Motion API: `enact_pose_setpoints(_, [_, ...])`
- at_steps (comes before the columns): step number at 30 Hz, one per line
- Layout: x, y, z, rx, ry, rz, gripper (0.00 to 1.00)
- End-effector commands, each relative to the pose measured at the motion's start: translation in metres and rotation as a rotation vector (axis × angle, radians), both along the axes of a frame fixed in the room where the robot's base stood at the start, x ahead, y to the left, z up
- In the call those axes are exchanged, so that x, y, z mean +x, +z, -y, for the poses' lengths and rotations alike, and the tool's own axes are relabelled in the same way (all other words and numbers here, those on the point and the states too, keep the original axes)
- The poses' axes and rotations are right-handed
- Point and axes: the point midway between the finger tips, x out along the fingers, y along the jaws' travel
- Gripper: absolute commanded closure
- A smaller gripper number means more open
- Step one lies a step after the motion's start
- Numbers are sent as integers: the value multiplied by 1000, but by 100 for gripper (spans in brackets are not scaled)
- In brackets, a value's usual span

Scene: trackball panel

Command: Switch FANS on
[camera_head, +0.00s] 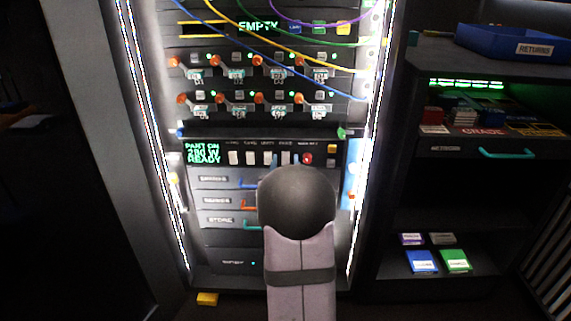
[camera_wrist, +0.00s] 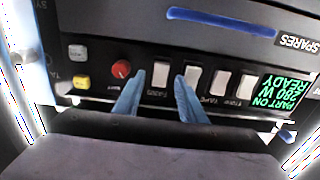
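The FANS switch (camera_head: 285,158) is a white rocker, the rightmost of the row on the power panel in the head view. In the wrist view, which is upside down, the FANS switch (camera_wrist: 160,75) is the rocker closest to the red knob. My gripper (camera_wrist: 160,80) has two blue fingers, apart and empty, with their tips on either side of the FANS switch. In the head view only the tips of my gripper (camera_head: 285,160) show above my wrist. I cannot tell whether they touch the panel, or which way the rocker is tilted.
A green display (camera_head: 202,152) reads PART ON 280 W READY. A TAPE rocker (camera_wrist: 193,77) sits close beside one finger. A red knob (camera_wrist: 121,69) and yellow and white buttons (camera_wrist: 79,82) are on the other side. Drawers with coloured handles (camera_head: 250,205) lie below; cables hang above.

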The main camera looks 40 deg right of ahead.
Motion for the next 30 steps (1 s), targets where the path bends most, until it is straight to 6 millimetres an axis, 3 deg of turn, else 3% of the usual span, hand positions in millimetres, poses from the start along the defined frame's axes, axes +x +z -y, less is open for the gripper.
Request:
enact_pose_setpoints(8, [1, 0, 1, 0, 0, 0, 62])
enact_pose_setpoints(13, [1, 0, 1, 0, 0, 0, 98])
enact_pose_setpoints(14, [1, 0, 1, 0, 0, 0, 100])
enact_pose_setpoints(30, [1, -12, 1, -86, -1, 87, 100])
